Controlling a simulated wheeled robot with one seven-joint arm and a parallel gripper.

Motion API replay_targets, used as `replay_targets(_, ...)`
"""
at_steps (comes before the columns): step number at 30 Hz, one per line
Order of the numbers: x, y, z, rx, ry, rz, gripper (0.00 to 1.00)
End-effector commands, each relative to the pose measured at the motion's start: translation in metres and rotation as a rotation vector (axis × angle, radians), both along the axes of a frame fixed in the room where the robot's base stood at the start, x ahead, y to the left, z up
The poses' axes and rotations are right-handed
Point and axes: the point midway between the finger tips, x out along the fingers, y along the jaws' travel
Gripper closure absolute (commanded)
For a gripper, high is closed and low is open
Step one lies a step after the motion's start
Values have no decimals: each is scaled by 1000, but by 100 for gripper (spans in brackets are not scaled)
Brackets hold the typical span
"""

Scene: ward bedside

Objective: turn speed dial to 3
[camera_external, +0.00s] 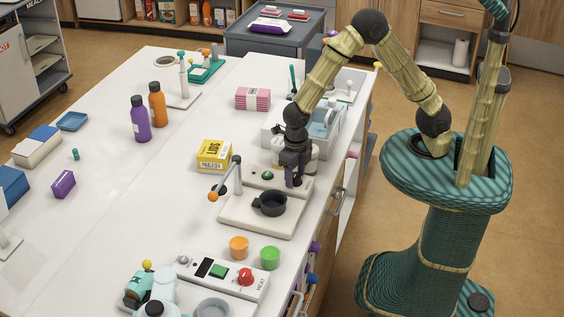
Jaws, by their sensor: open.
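A green button (267,174) shows on that panel, left of the gripper. A black round pan (271,203) sits on the device's front part. No speed dial is plainly visible on this device; the spot under the fingers is hidden by them, and I cannot tell whether they touch anything. No dial numbers are readable.
A control box (218,271) with a red knob (246,277) stands nearer the camera. A yellow box (215,155) stands behind.

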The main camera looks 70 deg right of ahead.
Motion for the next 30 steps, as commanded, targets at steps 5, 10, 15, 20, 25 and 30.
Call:
replay_targets(5,0,0,-2,0,0,0,48)
replay_targets(10,0,0,-1,0,0,0,62)
replay_targets(15,0,0,-1,0,0,0,93)
replay_targets(20,0,0,-1,0,0,-3,93)
replay_targets(25,0,0,0,0,0,-27,93)
replay_targets(30,0,0,0,0,0,-87,93)
